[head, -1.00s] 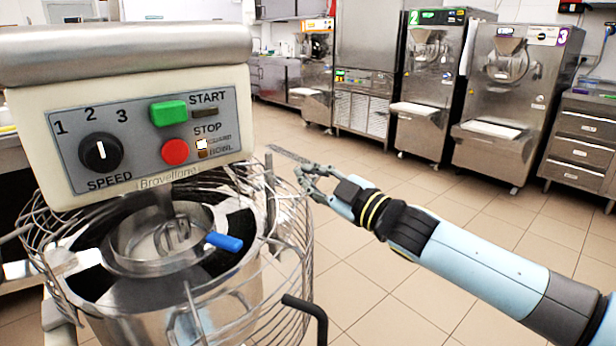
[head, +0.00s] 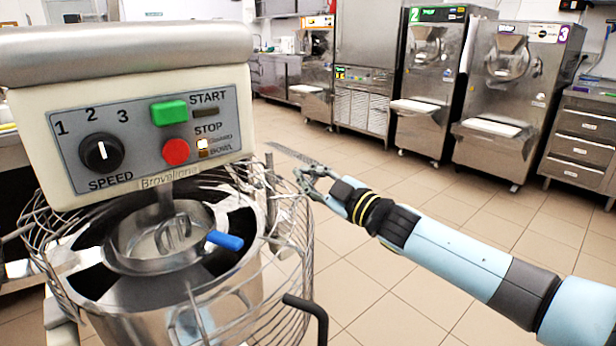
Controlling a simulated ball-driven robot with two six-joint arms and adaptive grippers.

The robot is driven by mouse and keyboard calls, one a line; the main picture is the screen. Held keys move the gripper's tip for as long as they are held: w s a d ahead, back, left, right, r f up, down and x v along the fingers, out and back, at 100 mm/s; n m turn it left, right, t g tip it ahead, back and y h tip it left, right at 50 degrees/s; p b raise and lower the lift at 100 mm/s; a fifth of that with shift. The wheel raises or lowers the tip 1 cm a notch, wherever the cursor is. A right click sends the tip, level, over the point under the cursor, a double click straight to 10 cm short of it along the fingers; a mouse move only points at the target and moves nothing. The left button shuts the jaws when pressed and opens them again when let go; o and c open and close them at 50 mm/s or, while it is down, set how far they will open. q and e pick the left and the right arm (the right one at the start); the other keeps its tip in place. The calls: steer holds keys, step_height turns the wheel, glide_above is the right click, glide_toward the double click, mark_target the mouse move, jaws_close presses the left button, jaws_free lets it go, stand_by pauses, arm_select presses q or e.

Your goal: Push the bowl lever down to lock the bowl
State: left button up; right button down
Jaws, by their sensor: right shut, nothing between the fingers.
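The mixer's steel bowl (head: 240,285) sits under the mixer head, inside a wire guard (head: 297,262). A bent black lever (head: 308,308) sticks out at the bowl's lower right, its grip rising and turning left; its lower end is cut off by the frame. A blue-tipped handle (head: 225,240) shows over the bowl's rim. I cannot tell which of these is the bowl lever. My right gripper (head: 301,179) is shut and empty, at the guard's right edge in the picture, above the black lever and apart from it. My left gripper is out of view.
The mixer's control panel (head: 150,138) has a speed knob, a green start button (head: 169,112) and a red stop button (head: 176,151). Batch freezers (head: 505,95) and a drawer unit (head: 582,140) stand at the back. The tiled floor (head: 400,280) between is clear.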

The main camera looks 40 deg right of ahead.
mark_target(316, 181)
steer(key=shift+d+f+m, duration=0.15)
steer(key=shift+d+m, duration=0.1)
steer(key=shift+m, duration=0.15)
steer(key=shift+d+f, duration=0.1)
steer(key=shift+d, duration=0.05)
steer(key=shift+w+d+f+m+h+b, duration=0.1)
steer(key=shift+d+f+m+h+b, duration=0.35)
steer(key=shift+m, duration=0.85)
steer(key=d+f+m, duration=0.1)
steer(key=m, duration=0.2)
steer(key=shift+d+f+h, duration=0.25)
steer(key=shift+d+f, duration=0.15)
steer(key=shift+w+d+f+m+t+h+b, duration=0.15)
steer(key=shift+d+f+m+b, duration=0.25)
steer(key=shift+f+m, duration=0.45)
steer(key=shift+s+d+f+m+t+h+b, duration=0.1)
steer(key=shift+d+f+m+h+b, duration=0.1)
steer(key=shift+f+m+b, duration=0.65)
steer(key=shift+w+d+f+m+t+h+b, duration=0.2)
steer(key=shift+f+m, duration=0.35)
steer(key=shift+m, duration=0.65)
steer(key=shift+s+f, duration=0.1)
steer(key=shift+s, duration=0.05)
